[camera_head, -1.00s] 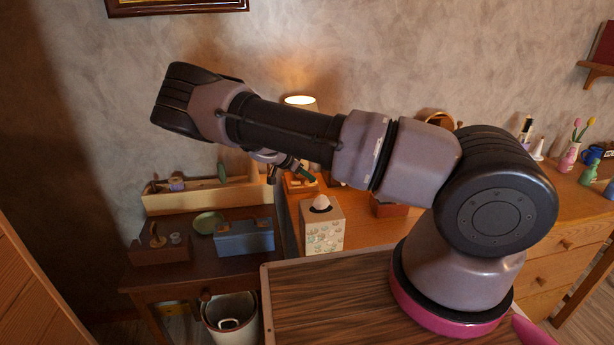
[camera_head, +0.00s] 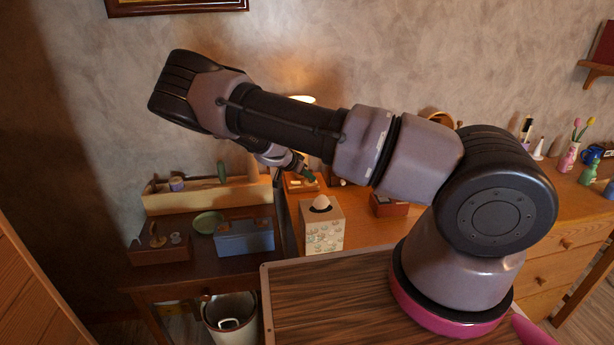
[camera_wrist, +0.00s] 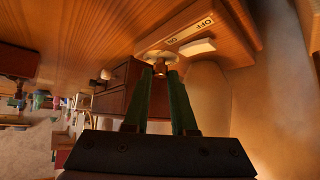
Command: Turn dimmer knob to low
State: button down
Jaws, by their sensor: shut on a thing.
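A wooden control box (camera_wrist: 190,35) carries an "OFF-ON" label, a pale switch (camera_wrist: 197,47) and a small round dimmer knob (camera_wrist: 158,64) on a pale round base. In the wrist view my gripper (camera_wrist: 160,72) has its green fingers closed around the knob, with the tips touching it. The knob's far side and any pointer mark are hidden. In the head view the control box (camera_head: 296,186) sits on the wooden top behind the tissue box, and my gripper (camera_head: 306,175) reaches it from the upper left. A lit lamp (camera_head: 303,99) stands behind my arm, mostly hidden.
A tissue box (camera_head: 323,228) stands close in front of the control box. A blue box (camera_head: 245,238) and a wooden tray (camera_head: 215,196) are at left. A small brown box (camera_head: 389,206) is to the right. A wall rises close behind.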

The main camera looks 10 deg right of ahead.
jog(key=n+t+y, duration=0.1)
jog(key=n+y, duration=0.1)
jog(key=n, duration=0.1)
jog(key=d+n+t+y, duration=0.1)
jog(key=n, duration=0.1)
jog(key=shift+s+t, duration=0.3)
jog(key=shift+s, duration=0.05)
jog(key=n+y, duration=0.3)
jog(key=shift+d+n+t, duration=0.25)
jog(key=shift+n+t, duration=0.15)
jog(key=n+y, duration=0.1)
jog(key=n, duration=0.1)
jog(key=n+y, duration=0.2)
jog(key=shift+d+r+n, duration=0.1)
jog(key=shift+d+n, duration=0.2)
jog(key=shift+d, duration=0.05)
jog(key=shift+w+d+n+g+y, duration=0.1)
jog(key=shift+n+g+y, duration=0.4)
jog(key=shift+n+y, duration=0.55)
jog(key=shift+w+d+n+g+y, duration=0.1)
jog(key=shift+n+g+y, duration=0.55)
jog(key=shift+n, duration=0.6)
jog(key=c, duration=1)
grip_release()
